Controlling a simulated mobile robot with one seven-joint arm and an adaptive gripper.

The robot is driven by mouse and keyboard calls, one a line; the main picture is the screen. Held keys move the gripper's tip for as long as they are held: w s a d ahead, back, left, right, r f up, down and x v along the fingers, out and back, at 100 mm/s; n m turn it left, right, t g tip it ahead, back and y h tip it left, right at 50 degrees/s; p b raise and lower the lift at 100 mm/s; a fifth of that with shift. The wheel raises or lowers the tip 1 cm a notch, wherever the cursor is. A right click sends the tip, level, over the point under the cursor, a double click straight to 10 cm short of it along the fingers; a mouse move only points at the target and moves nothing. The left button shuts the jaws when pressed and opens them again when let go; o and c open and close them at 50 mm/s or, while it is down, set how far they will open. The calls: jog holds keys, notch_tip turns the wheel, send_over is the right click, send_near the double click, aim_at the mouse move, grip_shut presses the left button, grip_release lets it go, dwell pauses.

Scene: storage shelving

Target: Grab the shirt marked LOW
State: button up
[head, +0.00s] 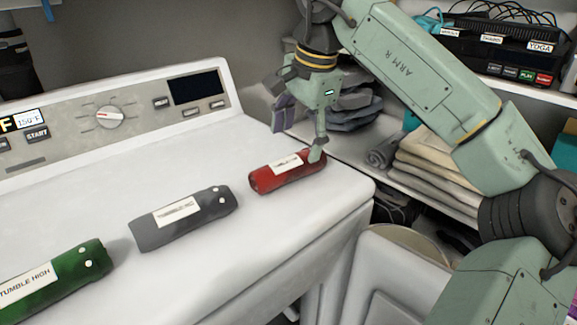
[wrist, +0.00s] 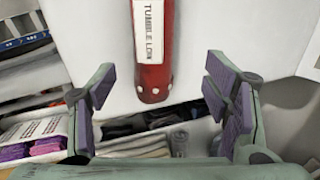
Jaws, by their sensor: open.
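The red rolled shirt (head: 264,182) lies on the white machine top near its right edge. In the wrist view the red shirt (wrist: 153,78) has a white label reading TUMBLE LOW and two pale dots at its near end. My gripper (head: 299,134) is open and empty, over the right end of the red shirt. In the wrist view my gripper (wrist: 164,88) has its purple-padded fingers spread wide, one to each side of the shirt's line. The shirt's near end lies ahead of the fingers, with no visible contact there.
A grey rolled shirt (head: 205,212) and a green one labelled TUMBLE HIGH (head: 62,270) lie to the left on the machine top (head: 120,190). Shelves at right hold folded towels (head: 435,165) and a black box (head: 490,45). The control panel (head: 60,130) stands behind.

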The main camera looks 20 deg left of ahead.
aim_at(297, 156)
jog(key=x, duration=0.3)
jog(key=p+x, duration=0.1)
jog(key=x, duration=0.1)
jog(key=shift+s+d+f, duration=0.1)
jog(key=shift+d+f, duration=0.15)
jog(key=shift+f, duration=0.2)
jog(key=c, duration=1.3)
